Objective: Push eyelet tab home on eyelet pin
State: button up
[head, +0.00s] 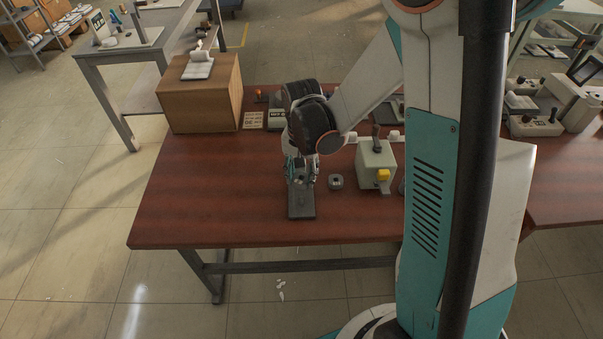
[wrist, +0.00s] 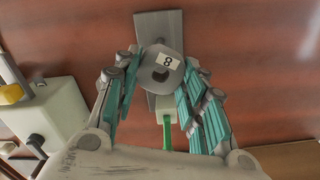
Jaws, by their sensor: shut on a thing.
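The eyelet tab (wrist: 152,60) is a grey rounded piece with a hole and a white label reading 8, seen in the wrist view between my fingertips. My gripper (wrist: 161,72), with teal finger pads, is shut on it. In the head view my gripper (head: 302,176) points down over a dark grey base plate (head: 301,206) on the table. The plate also shows behind the tab in the wrist view (wrist: 159,25). I cannot make out the eyelet pin, nor whether the tab's hole is around it. A green strip (wrist: 167,136) shows below the tab.
A grey ring (head: 335,182) lies right of the plate in the head view. A pale green box (head: 375,165) with a yellow part stands further right. A cardboard-brown box (head: 200,95) stands at the back left. The table's front left (head: 200,215) is clear.

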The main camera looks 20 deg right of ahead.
aim_at(302, 187)
jog(key=shift+f+b, duration=2.4)
jog(key=shift+f, duration=0.55)
jog(key=shift+f+b, duration=1.9)
jog(key=shift+f, duration=0.15)
jog(key=o, duration=1)
jog(key=shift+c, duration=0.2)
jog(key=shift+r, duration=0.1)
notch_tip(302, 187, up, 12)
